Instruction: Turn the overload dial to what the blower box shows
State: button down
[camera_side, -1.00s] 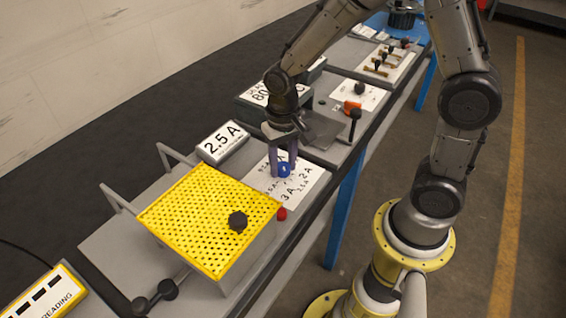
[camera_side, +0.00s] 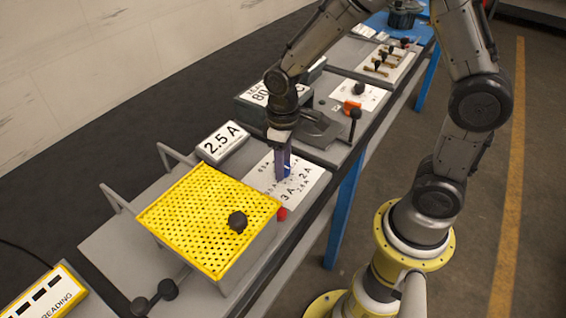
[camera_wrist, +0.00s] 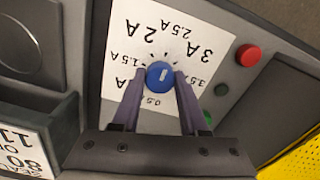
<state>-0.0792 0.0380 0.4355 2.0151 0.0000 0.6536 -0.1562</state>
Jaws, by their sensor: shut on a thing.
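The overload dial (camera_wrist: 160,75) is a blue knob on a white plate (camera_wrist: 120,40) printed with ampere values. Its white mark points up the wrist picture, towards the 2 A and 2.5 A side; I cannot tell exactly which value it meets. My gripper (camera_wrist: 159,78) is shut on the dial, one finger on each side. In the side view my gripper (camera_side: 284,177) stands upright over the white plate, and its fingers hide most of the dial. A box with a sign reading 2.5 A (camera_side: 222,142) lies behind the plate; its blower label is not legible.
A yellow perforated guard (camera_side: 205,215) with a dark knob stands left of the plate. A red button (camera_side: 281,213) sits between them, also in the wrist view (camera_wrist: 248,55). A dark box with an 80 sign (camera_side: 257,94) is behind my gripper. A black-knobbed lever (camera_side: 354,118) stands to the right.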

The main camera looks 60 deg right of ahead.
jog(key=shift+r, duration=0.1)
dwell(0.4)
jog(key=shift+c, duration=2.2)
grip_release()
notch_tip(320, 180, up, 14)
jog(key=s+d+r+m+t, duration=0.15)
jog(key=s+r+t, duration=0.35)
jog(key=s, duration=0.6)
jog(key=shift+m+t, duration=0.3)
jog(key=shift+m, duration=0.25)
jog(key=s, duration=0.1)
jog(key=s+f, duration=0.1)
jog(key=s, duration=0.1)
jog(key=s+d+f, duration=0.1)
jog(key=shift+s+f, duration=0.15)
jog(key=shift+f, duration=0.1)
